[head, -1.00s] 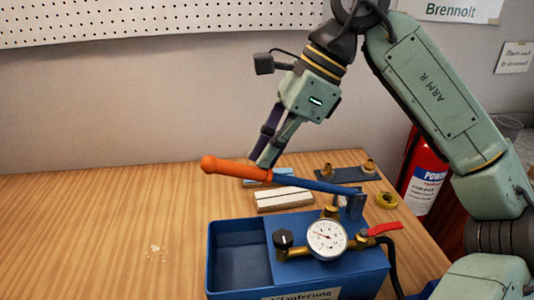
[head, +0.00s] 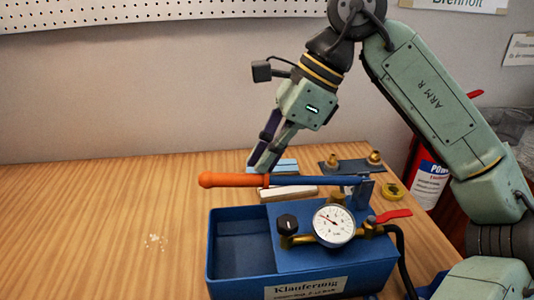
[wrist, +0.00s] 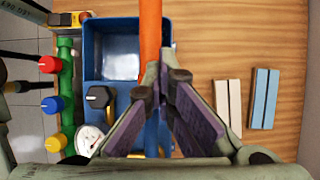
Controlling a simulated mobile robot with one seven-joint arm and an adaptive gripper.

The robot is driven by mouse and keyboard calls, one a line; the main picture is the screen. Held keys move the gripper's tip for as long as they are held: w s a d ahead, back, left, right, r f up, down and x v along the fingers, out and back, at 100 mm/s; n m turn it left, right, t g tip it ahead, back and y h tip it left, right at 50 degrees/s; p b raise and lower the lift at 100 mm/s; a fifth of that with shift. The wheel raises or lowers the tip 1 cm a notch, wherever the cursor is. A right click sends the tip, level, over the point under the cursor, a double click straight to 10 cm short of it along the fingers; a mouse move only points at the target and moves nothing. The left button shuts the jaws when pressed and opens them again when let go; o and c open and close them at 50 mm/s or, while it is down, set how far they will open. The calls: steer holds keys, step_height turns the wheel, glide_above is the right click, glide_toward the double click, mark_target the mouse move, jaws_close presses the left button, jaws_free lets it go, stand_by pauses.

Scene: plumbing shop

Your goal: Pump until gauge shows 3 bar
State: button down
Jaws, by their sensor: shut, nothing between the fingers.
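The blue test pump (head: 310,255) stands on the bench with an open tank at its left. Its lever (head: 318,182) is blue with an orange grip (head: 233,180) and lies nearly level. The round white gauge (head: 334,224) faces the head view; its needle points to the upper left, but the figures are too small to read. My gripper (head: 264,171) is shut, its fingertips at the lever where orange meets blue. In the wrist view the shut fingertips (wrist: 161,76) hide part of the lever; contact cannot be told for certain.
A black knob (head: 287,223) and a red valve handle (head: 393,216) sit beside the gauge. Behind the lever lie a pale block (head: 290,193) and a blue one. A green manifold (wrist: 66,95) shows in the wrist view. The bench at left is mostly clear.

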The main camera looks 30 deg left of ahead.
step_height(320, 180, up, 8)
steer(key=s+p, duration=0.2)
steer(key=p, duration=0.1)
steer(key=shift+a, duration=0.45)
steer(key=shift+r, duration=0.1)
steer(key=shift+w+r, duration=0.1)
steer(key=shift+r, duration=2.45)
steer(key=shift+f, duration=0.1)
